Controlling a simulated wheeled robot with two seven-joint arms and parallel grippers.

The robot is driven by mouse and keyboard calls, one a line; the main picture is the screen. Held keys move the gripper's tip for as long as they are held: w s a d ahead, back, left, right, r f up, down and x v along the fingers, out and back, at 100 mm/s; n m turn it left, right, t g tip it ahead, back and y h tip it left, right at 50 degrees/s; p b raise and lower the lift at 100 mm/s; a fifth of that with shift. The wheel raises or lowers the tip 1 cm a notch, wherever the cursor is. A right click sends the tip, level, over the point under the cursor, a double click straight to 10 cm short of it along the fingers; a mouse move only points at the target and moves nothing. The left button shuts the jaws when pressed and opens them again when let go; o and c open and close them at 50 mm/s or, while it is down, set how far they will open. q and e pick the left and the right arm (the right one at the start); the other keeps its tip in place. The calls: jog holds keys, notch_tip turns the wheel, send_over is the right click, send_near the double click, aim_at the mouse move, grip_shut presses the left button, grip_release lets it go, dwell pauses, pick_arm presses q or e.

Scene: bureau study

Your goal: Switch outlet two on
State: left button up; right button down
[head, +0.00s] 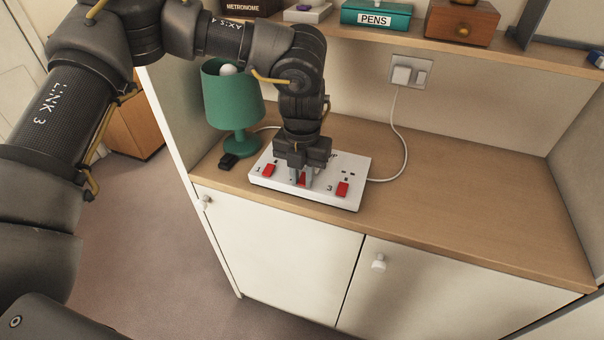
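A white power strip (325,196) with red rocker switches lies on the wooden counter. The switch marked 1 (268,171) is at the left and the switch marked 3 (342,189) at the right. My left gripper (301,180) points down over the middle of the strip, its fingertips at the red middle switch (302,178). The fingers and wrist cover most of that switch and its number, so its position is hidden. I cannot tell whether the fingers touch it or how far apart they are. My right gripper is not in view.
A green lamp (232,97) stands left of the strip, with a small black object (228,161) in front of it. A white cable (405,140) runs from the strip to the wall socket (411,71). A shelf above holds a PENS box (376,17). The counter's right side is clear.

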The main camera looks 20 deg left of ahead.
pick_arm(q)
grip_shut()
jog(key=shift+r+p, duration=0.2)
jog(key=shift+p, duration=0.2)
jog(key=g+p, duration=0.1)
jog(key=p, duration=0.1)
jog(key=g+p, duration=0.1)
jog(key=shift+w+r+p, duration=0.25)
jog(key=shift+w+p, duration=0.1)
jog(key=shift+p, duration=0.05)
jog(key=shift+w+f+g+p, duration=0.1)
jog(key=shift+f+g+p, duration=0.15)
jog(key=shift+g+p, duration=0.35)
jog(key=o, duration=0.7)
grip_release()
